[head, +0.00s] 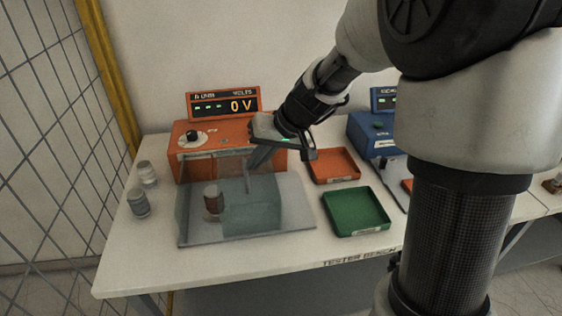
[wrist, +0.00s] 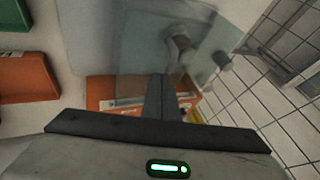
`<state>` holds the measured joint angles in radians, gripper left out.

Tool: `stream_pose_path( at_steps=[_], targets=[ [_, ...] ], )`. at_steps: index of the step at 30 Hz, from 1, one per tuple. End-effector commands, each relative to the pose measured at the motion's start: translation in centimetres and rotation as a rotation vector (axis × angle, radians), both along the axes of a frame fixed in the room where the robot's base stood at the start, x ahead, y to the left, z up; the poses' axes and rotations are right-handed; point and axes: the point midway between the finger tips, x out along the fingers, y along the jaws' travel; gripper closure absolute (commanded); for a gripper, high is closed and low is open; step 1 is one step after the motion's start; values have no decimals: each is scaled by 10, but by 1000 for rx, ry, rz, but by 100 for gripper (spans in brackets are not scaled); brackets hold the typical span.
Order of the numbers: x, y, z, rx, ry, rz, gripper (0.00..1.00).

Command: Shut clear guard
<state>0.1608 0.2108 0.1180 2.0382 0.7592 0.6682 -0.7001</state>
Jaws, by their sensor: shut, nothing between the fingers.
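The clear guard (head: 190,215) is a see-through, faintly grey-green cover on a grey plate in front of the orange tester (head: 225,162). A brown and grey cylinder (head: 212,200) shows through it. My gripper (head: 250,166) is shut and empty, pointing down at the guard's rear part, in front of the tester. In the wrist view my shut fingers (wrist: 158,80) overlap the edge of the clear guard (wrist: 140,40). I cannot tell whether they touch it, or how far the guard is open.
The tester's display (head: 225,104) reads 0 V. An orange tray (head: 334,166) and a green tray (head: 356,211) lie to the right. Two grey jars (head: 139,203) stand at the left. A blue unit (head: 371,138) stands behind my arm. A mesh fence (head: 45,130) borders the left.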

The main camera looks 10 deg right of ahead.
Motion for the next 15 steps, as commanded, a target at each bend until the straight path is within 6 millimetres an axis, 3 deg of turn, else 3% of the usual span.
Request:
stream_pose_path(
  at_steps=[1,6,15],
  targets=[
    [-1,16,-2,-1,-1,9,100],
    [-1,56,-1,-1,1,7,100],
    [0,93,-1,-1,3,1,100]
  ],
)
